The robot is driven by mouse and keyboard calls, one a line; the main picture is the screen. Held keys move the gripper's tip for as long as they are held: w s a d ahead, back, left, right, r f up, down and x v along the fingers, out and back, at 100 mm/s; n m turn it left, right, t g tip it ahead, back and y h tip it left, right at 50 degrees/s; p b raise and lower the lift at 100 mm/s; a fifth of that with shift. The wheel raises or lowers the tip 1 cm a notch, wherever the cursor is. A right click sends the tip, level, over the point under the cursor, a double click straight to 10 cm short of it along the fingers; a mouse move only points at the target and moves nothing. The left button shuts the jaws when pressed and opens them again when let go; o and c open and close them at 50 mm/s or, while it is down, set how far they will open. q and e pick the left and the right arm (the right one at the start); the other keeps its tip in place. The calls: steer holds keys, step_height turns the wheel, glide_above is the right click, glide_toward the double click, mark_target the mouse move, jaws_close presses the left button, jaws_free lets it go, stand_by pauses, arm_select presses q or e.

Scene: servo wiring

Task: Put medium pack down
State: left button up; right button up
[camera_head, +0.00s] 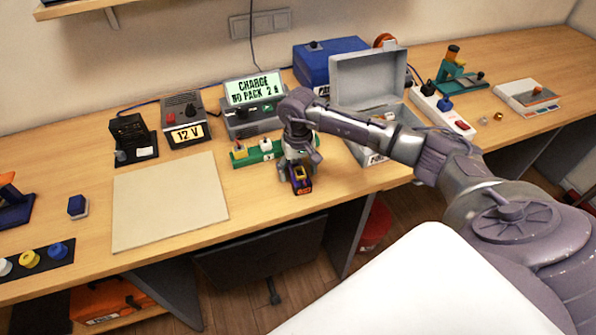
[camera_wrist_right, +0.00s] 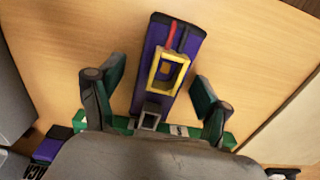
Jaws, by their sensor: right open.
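The medium pack, a purple block (camera_head: 300,181) with a yellow frame on top, is on the wooden desk near its front edge. In the right wrist view the pack (camera_wrist_right: 175,60) shows red and black leads and a grey socket. My right gripper (camera_head: 299,165) is directly over it, pointing down. In the wrist view its two green-padded fingers (camera_wrist_right: 160,97) are spread on either side of the pack, with visible gaps. A green rack (camera_head: 240,159) is just behind the gripper; part of it is hidden by the arm. My left gripper is out of view.
A charger (camera_head: 253,90) reads "CHARGE NO PACK 2". A 12 V supply (camera_head: 187,133) and a pale mat (camera_head: 168,202) are to the left. An open grey case (camera_head: 367,80) stands behind my right arm. The desk's front edge is close to the pack.

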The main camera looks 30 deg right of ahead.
mark_target(298, 170)
steer(key=shift+c, duration=0.3)
steer(key=shift+r, duration=0.1)
jaws_close()
steer(key=shift+w+r+b, duration=0.1)
steer(key=shift+r+b, duration=0.2)
steer(key=shift+r, duration=0.15)
step_height(298, 170, up, 2)
steer(key=shift+r+b, duration=0.25)
steer(key=shift+b, duration=0.45)
steer(key=s+d+r+b, duration=0.2)
steer(key=s+r, duration=0.5)
steer(key=s, duration=0.4)
steer(key=shift+s+r+b, duration=0.25)
steer(key=shift+s+b, duration=0.05)
steer(key=shift+b, duration=0.45)
